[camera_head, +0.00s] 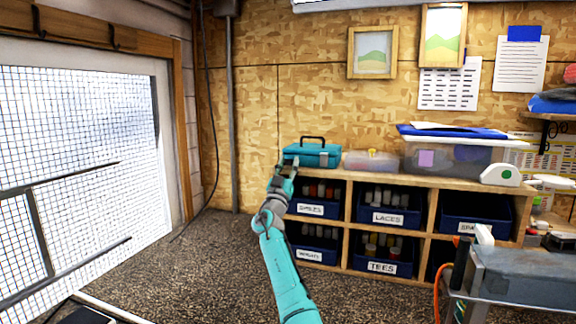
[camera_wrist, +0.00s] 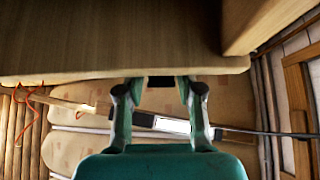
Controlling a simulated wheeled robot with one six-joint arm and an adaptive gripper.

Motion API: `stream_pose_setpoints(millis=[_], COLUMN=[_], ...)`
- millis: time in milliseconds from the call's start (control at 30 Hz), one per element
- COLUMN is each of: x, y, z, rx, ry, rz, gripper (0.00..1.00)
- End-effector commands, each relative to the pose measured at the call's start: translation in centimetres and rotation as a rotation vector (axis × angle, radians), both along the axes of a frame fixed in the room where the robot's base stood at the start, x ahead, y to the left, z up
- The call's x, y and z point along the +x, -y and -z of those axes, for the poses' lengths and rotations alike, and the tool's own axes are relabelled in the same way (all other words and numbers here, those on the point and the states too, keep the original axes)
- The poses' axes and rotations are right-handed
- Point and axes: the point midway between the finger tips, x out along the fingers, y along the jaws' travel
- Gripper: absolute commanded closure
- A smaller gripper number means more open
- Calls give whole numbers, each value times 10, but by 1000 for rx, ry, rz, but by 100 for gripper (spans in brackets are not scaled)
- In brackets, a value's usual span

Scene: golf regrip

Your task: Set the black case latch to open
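A teal case (camera_head: 312,155) with a black handle on top stands on the left end of the shelf top in the head view. A small fitting on its front is too small to tell as the latch or its setting. My gripper (camera_head: 285,168) is just in front of the case's left end, partly overlapping it. In the wrist view my gripper's fingers (camera_wrist: 159,90) are spread apart. A small dark piece (camera_wrist: 160,82) shows between the fingertips, by the edge of a wooden surface. I cannot tell whether it is the latch or whether the fingers touch it.
The wooden shelf unit (camera_head: 347,201) holds several dark blue labelled bins. A small clear box (camera_head: 370,161) and a larger grey bin (camera_head: 445,158) stand right of the case. A grey bench (camera_head: 520,275) is at the lower right. The floor (camera_head: 190,275) left of my arm is clear.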

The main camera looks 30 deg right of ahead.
Motion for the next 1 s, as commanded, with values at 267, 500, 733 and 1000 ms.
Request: stream_pose_setpoints(millis=[267,500,733,1000], x=[0,-5,-23,-46], y=[-1,-8,-32,-61], z=[-1,7,31,60], rx=[0,-1,0,0], ry=[0,-1,-1,-1], rz=[-1,-2,-3,-3], gripper=[48,48,48,48])
